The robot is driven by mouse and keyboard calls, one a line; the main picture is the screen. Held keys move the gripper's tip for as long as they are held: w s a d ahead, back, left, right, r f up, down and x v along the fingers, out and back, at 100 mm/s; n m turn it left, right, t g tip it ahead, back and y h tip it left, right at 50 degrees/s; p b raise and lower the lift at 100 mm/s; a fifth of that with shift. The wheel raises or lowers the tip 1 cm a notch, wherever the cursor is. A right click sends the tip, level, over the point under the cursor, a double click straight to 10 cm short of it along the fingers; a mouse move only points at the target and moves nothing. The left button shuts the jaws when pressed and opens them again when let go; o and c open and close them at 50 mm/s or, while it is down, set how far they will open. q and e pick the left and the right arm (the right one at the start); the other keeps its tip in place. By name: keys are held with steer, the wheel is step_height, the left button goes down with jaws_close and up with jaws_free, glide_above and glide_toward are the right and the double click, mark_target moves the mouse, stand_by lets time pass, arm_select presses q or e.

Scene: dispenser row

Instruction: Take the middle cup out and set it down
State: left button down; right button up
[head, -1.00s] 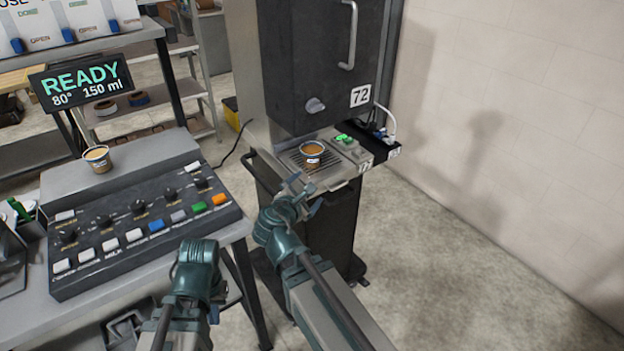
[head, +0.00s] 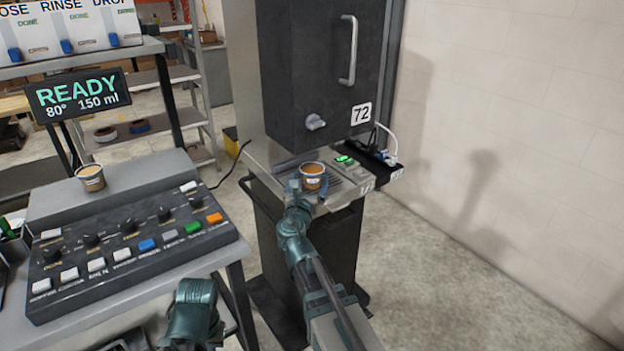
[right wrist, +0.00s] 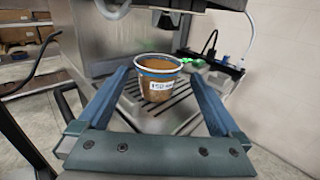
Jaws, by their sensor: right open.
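My right gripper (head: 306,185) is open, with one finger on each side of the cup. In the right wrist view its fingers reach to the cup's sides, with the cup near their tips; I cannot tell whether they touch it. My left arm shows at the bottom of the head view, but its fingers cannot be made out.
The dark dispenser body (head: 308,75) overhangs the tray. A green-lit switch box (head: 345,160) and cables sit right of the cup. A button console (head: 130,245) stands at left, with another cup (head: 91,177) on its ledge and a READY display (head: 78,95) behind.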

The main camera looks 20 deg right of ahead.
mark_target(313, 163)
steer(key=shift+x, duration=3.4)
steer(key=shift+a+f, duration=0.15)
steer(key=c, duration=1.3)
arm_select(q)
steer(key=shift+f, duration=0.15)
arm_select(e)
steer(key=shift+o, duration=0.2)
arm_select(q)
steer(key=shift+r, duration=0.25)
arm_select(e)
steer(key=shift+r, duration=0.2)
